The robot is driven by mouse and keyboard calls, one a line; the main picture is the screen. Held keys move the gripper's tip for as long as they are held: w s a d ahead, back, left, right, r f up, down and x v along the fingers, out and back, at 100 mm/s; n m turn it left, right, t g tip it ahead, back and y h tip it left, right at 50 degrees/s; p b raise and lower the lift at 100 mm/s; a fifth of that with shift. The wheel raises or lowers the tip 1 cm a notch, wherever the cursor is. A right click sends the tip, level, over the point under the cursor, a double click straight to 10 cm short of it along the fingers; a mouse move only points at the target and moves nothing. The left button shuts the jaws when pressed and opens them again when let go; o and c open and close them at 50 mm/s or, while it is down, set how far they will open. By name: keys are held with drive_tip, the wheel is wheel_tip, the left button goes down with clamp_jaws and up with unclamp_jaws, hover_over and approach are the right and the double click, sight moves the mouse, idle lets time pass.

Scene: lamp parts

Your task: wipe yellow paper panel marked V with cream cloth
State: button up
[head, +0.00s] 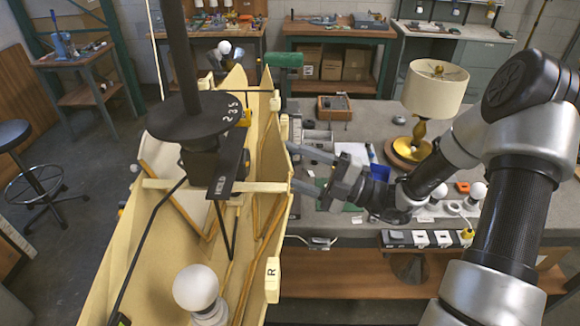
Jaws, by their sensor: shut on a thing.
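My gripper (293,167) reaches in from the right. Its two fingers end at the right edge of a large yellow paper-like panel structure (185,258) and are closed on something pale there. I cannot tell whether this is the cream cloth; no cloth shows clearly. The structure has long, tilted, pale yellow walls with brown strips. A cream tab (272,280) on its lower right edge carries an R. I see no V mark; parts of the walls are hidden behind a dark post and its black disc.
The black disc (197,115) and a cream crossbar (215,187) sit over the structure. A white bulb (196,288) is at its lower end. The grey bench (375,125) at right holds a brass lamp (432,95), a wooden tray (334,108) and small parts.

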drive_tip(key=shift+s, duration=0.15)
drive_tip(key=shift+s+d+r, duration=0.1)
drive_tip(key=shift+s, duration=1.85)
drive_tip(key=d+f, duration=0.2)
drive_tip(key=d, duration=0.3)
drive_tip(key=shift+w+d, duration=0.35)
drive_tip(key=shift+w, duration=0.1)
drive_tip(key=shift+d+f, duration=0.1)
drive_tip(key=d, duration=0.2)
drive_tip(key=shift+w+d+f, duration=0.2)
drive_tip(key=shift+d+f, duration=0.1)
drive_tip(key=shift+f, duration=0.1)
